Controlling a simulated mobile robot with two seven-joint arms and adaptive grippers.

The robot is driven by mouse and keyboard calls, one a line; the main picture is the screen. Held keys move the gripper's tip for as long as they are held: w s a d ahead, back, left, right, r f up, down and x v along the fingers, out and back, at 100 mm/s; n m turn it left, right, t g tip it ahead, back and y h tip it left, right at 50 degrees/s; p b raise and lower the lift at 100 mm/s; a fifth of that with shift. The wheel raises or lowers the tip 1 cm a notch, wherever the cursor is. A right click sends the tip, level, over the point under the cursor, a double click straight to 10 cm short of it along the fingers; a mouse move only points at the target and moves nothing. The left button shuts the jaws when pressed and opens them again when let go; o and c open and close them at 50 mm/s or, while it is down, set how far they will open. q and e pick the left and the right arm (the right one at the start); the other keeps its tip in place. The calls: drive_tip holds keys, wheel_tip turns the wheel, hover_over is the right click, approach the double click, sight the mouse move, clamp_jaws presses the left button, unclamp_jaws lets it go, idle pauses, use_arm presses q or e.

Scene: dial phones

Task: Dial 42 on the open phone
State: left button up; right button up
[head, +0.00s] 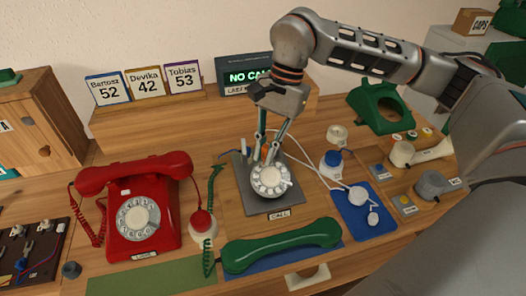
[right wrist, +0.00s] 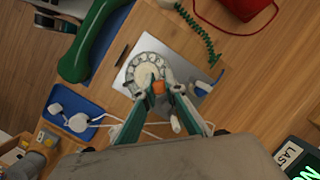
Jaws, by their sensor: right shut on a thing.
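The open phone is a grey plate (head: 247,201) marked CALL with a white rotary dial (head: 269,181). The dial also shows in the right wrist view (right wrist: 146,66). My right gripper (head: 264,158) is above the dial, fingers pointing down. It is shut on a small orange peg (right wrist: 158,88), which is at the dial's near side in the wrist view. I cannot tell whether the peg touches the dial or sits in a finger hole. A card reading Devika 42 (head: 147,84) stands on the back ledge. My left gripper is not in view.
A red phone (head: 141,212) stands at the left. A green handset (head: 281,246) lies in front of the plate. A blue mat (head: 349,222) with white parts lies right. A display (head: 243,76) reading "NO CAL" is partly hidden by my arm. White cables cross the table right of the plate.

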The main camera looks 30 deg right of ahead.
idle(0.3)
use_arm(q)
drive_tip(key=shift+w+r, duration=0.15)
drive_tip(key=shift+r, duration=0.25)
use_arm(e)
drive_tip(key=shift+s+d, duration=0.2)
drive_tip(key=shift+d, duration=0.4)
drive_tip(key=shift+s+d+p, duration=0.25)
drive_tip(key=shift+d+p, duration=0.2)
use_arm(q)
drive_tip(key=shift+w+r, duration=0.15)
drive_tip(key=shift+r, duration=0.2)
use_arm(e)
drive_tip(key=shift+f, duration=0.1)
drive_tip(key=shift+d, duration=0.1)
